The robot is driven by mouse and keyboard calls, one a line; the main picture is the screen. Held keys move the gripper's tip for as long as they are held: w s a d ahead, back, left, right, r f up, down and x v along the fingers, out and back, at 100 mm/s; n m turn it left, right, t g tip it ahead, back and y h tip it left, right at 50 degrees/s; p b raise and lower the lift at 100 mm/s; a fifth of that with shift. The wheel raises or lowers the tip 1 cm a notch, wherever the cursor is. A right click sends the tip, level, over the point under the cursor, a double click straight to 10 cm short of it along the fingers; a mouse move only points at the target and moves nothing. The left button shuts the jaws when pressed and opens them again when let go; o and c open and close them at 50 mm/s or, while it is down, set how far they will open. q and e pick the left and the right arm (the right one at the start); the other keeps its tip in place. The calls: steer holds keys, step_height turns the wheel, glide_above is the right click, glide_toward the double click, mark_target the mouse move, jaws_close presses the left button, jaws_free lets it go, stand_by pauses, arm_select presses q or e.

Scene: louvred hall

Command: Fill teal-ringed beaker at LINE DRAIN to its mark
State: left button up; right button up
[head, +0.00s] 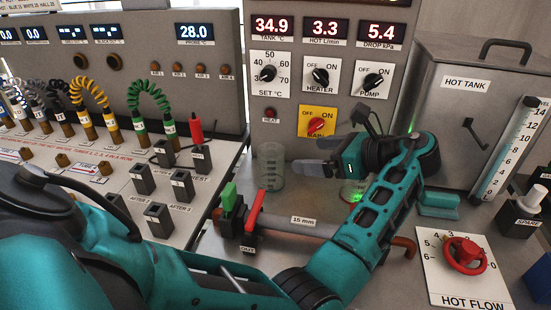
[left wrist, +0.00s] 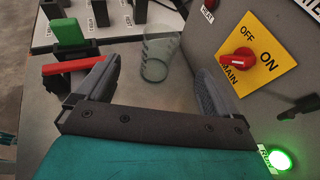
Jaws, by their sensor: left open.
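A clear, green-tinted glass beaker (head: 271,166) stands upright on the bench below the panel; it looks empty, and I cannot make out a teal ring or mark. In the left wrist view the beaker (left wrist: 158,55) is between and beyond my open fingers, apart from them. My left gripper (head: 303,157) is open, pointing left at the beaker; its fingers also show in the wrist view (left wrist: 156,78). I see no readable LINE DRAIN label. My right gripper is out of view.
A red lever (head: 255,211) and green handle (head: 228,197) sit on the 15 mm pipe (head: 300,231) in front of the beaker. The yellow MAIN switch (head: 317,124) is above the gripper. The HOT FLOW valve (head: 465,253) and hot tank (head: 470,110) are right.

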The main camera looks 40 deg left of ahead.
arm_select(q)
glide_toward(271, 154)
steer(key=s+a, duration=0.2)
steer(key=s, duration=0.1)
steer(key=x, duration=0.5)
steer(key=shift+w+a+r+b, duration=0.1)
steer(key=shift+w+a+b, duration=0.1)
steer(key=shift+a+b, duration=0.15)
steer(key=c, duration=1)
